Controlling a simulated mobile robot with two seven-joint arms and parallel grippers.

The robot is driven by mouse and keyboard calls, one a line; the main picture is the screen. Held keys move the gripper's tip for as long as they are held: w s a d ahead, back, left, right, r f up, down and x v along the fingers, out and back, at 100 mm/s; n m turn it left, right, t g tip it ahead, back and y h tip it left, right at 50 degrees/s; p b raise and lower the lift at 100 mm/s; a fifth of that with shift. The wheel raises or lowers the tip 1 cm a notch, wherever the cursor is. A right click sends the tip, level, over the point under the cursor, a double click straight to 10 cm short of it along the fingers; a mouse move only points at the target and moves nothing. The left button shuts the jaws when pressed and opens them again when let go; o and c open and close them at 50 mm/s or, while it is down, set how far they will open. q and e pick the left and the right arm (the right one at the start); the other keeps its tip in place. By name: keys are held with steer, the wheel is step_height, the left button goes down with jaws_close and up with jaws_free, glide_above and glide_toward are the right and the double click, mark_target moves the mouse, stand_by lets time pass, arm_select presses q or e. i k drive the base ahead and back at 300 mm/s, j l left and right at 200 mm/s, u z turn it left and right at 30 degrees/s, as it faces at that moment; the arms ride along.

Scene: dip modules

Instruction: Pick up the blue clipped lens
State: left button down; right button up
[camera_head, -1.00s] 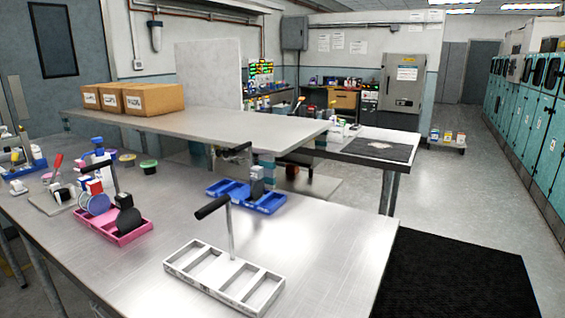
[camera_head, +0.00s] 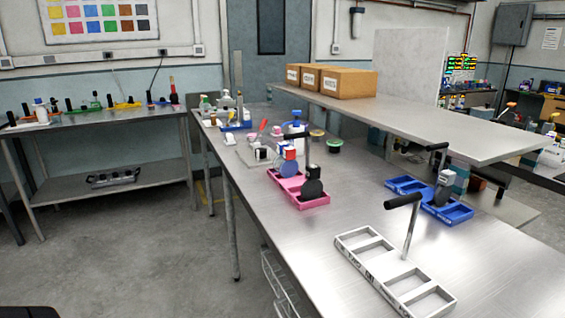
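A round blue lens (camera_head: 290,169) with a red and white block-like clip (camera_head: 289,153) on top stands upright in the back part of the pink tray (camera_head: 316,202). It appears to be the blue clipped lens. A dark round piece (camera_head: 312,189) with a black block on top stands in front of it in the same tray. Neither of my grippers is in view.
An empty white tray (camera_head: 352,242) with a black handle stands nearest on the metal table (camera_head: 260,225). A blue tray (camera_head: 408,185) holding a dark piece stands at right. A raised shelf (camera_head: 420,115) with boxes is behind. Open floor lies left, before a side bench (camera_head: 100,123).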

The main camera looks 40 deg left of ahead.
mark_target(278, 160)
steer(key=k, duration=0.6)
steer(key=j+z, duration=0.15)
steer(key=z, duration=2.25)
steer(key=k+j, duration=1.05)
steer(key=j, duration=0.15)
steer(key=k+j, duration=1.05)
steer(key=i+j, duration=0.05)
steer(key=j, duration=0.1)
